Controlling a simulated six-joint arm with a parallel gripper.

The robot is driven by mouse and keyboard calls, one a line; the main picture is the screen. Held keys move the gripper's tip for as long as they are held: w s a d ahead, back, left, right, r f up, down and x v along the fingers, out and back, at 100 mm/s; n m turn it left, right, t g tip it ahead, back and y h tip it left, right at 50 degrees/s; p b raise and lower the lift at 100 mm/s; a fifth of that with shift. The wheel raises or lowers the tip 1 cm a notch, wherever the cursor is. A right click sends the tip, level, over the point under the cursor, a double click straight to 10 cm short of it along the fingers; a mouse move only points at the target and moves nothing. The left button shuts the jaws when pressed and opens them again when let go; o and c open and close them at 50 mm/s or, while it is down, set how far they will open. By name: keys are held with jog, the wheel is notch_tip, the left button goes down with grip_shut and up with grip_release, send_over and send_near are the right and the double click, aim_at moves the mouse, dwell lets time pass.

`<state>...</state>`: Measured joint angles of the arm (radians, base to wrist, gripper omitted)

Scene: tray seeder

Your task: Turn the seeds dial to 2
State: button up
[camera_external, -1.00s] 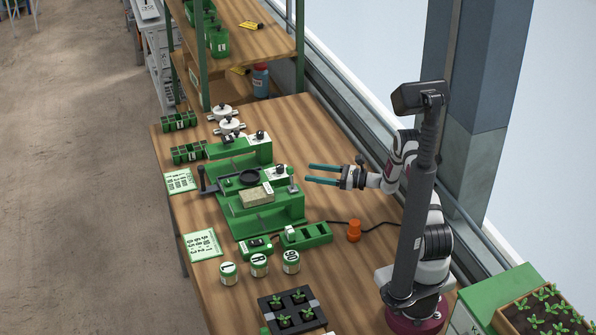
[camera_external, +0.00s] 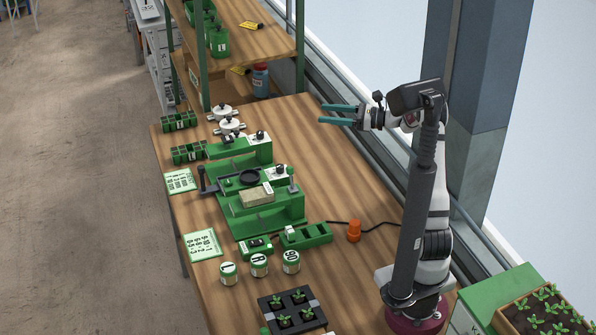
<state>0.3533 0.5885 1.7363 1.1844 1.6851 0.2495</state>
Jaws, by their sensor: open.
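The green tray seeder (camera_external: 262,218) stands on the wooden table. Two small black dial knobs sit on white plates: a rear knob (camera_external: 260,134) on the back green block and a nearer knob (camera_external: 280,170) on the middle block. Their markings are too small to read, so I cannot tell which is the seeds dial or where it points. My gripper (camera_external: 321,113) is open and empty, raised to the right of and beyond the rear knob, touching nothing.
A shelf (camera_external: 240,47) stands at the back left. White lidded pots (camera_external: 229,125) sit behind the seeder. An orange object (camera_external: 354,231) with a black cable, labelled jars (camera_external: 259,265) and a seedling tray (camera_external: 291,311) are nearer. The table right of the seeder is mostly clear.

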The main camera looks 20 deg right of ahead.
jog(key=s+a+f+n+g+h, duration=0.25)
jog(key=a+n+g, duration=0.2)
jog(key=n, duration=0.25)
jog(key=s+a+f+n+g+h, duration=0.2)
jog(key=a+f+n+g+h, duration=0.15)
jog(key=a+n, duration=0.3)
jog(key=w+r+n+t+h, duration=0.3)
jog(key=w+r+n+h, duration=0.35)
jog(key=n, duration=0.55)
jog(key=h, duration=0.2)
send_near(280, 166)
jog(key=shift+n, duration=0.25)
jog(key=x, duration=0.8)
jog(key=shift+w+f, duration=0.15)
jog(key=shift+f, duration=0.15)
grip_shut()
